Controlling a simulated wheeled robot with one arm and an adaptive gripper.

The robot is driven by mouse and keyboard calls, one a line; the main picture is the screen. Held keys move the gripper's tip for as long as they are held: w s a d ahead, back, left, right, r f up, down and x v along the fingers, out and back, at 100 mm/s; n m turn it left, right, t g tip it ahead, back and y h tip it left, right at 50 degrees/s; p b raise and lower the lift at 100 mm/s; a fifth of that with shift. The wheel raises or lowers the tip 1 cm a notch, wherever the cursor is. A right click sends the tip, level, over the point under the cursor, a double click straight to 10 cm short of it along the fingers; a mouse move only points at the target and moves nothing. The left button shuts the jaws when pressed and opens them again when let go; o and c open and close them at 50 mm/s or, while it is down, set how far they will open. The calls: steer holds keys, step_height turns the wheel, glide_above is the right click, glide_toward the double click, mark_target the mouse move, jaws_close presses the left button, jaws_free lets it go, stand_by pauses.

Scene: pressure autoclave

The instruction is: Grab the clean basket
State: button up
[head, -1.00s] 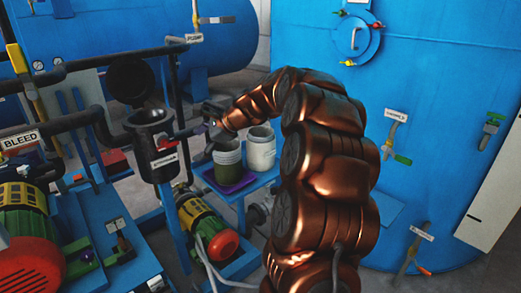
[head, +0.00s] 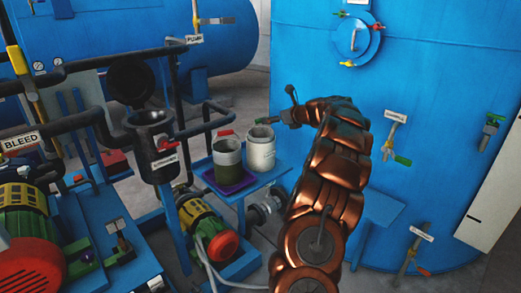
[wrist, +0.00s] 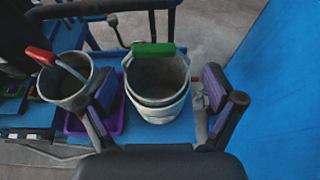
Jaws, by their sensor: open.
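The clean basket (head: 261,150) is a pale bucket with a green handle on its rim. It stands upright on a small blue table (head: 262,182). It also shows in the wrist view (wrist: 158,107), ahead of my gripper (wrist: 160,88). My gripper is open and empty, its purple-padded fingers spread left and right of the basket in that view; I cannot tell the exact gap. A second basket (head: 227,155), greenish inside with a red handle, stands to the left on a purple tray (head: 230,187).
A black pot with an open lid (head: 153,148) and black pipes stand left of the table. A green-and-yellow pump (head: 205,222) is below. A big blue vessel (head: 440,120) rises close on the right.

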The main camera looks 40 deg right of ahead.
steer(key=shift+a+p+x, duration=0.2)
steer(key=shift+p+x, duration=0.15)
steer(key=shift+x, duration=1)
steer(key=shift+a+p+x, duration=0.2)
steer(key=shift+p+x, duration=0.1)
steer(key=shift+x, duration=1.05)
steer(key=shift+f, duration=0.1)
steer(key=shift+c, duration=0.3)
jaws_close()
